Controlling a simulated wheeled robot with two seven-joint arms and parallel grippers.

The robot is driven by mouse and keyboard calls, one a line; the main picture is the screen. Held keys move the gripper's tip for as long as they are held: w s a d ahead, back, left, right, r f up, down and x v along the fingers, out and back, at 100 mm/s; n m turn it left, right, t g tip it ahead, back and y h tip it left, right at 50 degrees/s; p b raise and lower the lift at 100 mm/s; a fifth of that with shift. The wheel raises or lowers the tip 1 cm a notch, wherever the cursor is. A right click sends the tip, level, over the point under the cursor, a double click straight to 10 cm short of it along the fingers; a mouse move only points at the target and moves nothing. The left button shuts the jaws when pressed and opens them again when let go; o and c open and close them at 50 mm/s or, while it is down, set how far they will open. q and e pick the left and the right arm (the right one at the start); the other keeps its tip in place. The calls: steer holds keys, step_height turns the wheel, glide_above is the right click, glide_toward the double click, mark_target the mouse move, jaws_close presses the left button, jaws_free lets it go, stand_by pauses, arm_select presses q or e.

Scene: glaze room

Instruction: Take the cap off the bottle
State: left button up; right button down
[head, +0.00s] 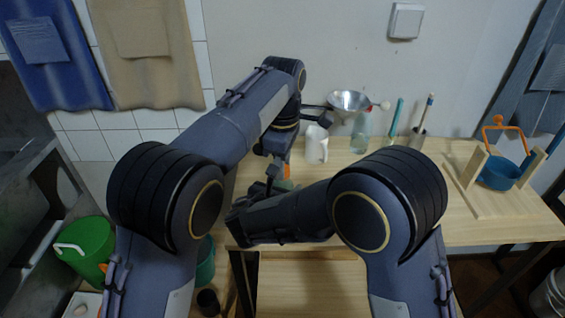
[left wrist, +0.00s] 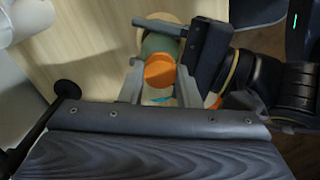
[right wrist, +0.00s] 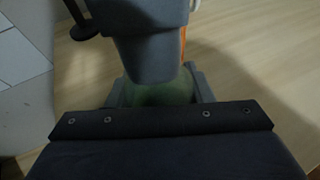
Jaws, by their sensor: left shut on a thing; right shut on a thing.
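The bottle is green (head: 287,184) with an orange cap (head: 286,171), near the table's front edge and partly hidden by my arms. My left gripper (head: 282,163) comes down from above and is shut on the cap. In the left wrist view the orange cap (left wrist: 160,72) sits between its fingers, with the green bottle (left wrist: 158,43) beyond. My right gripper (head: 276,187) reaches in low from the side and is shut on the bottle body. The green body (right wrist: 162,93) shows between its fingers in the right wrist view. I cannot tell whether cap and bottle still touch.
Behind stand a white mug (head: 316,145), a clear bottle (head: 361,132) with a metal funnel (head: 348,101), and a brush holder (head: 417,139). The table's (head: 440,225) front right is clear.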

arm_select(q)
steer(key=n, duration=0.3)
steer(key=shift+w+n, duration=0.1)
steer(key=shift+n, duration=0.3)
steer(key=shift+r, duration=0.2)
steer(key=shift+r, duration=0.9)
steer(key=shift+r, duration=2)
arm_select(e)
steer(key=c, duration=0.6)
jaws_free()
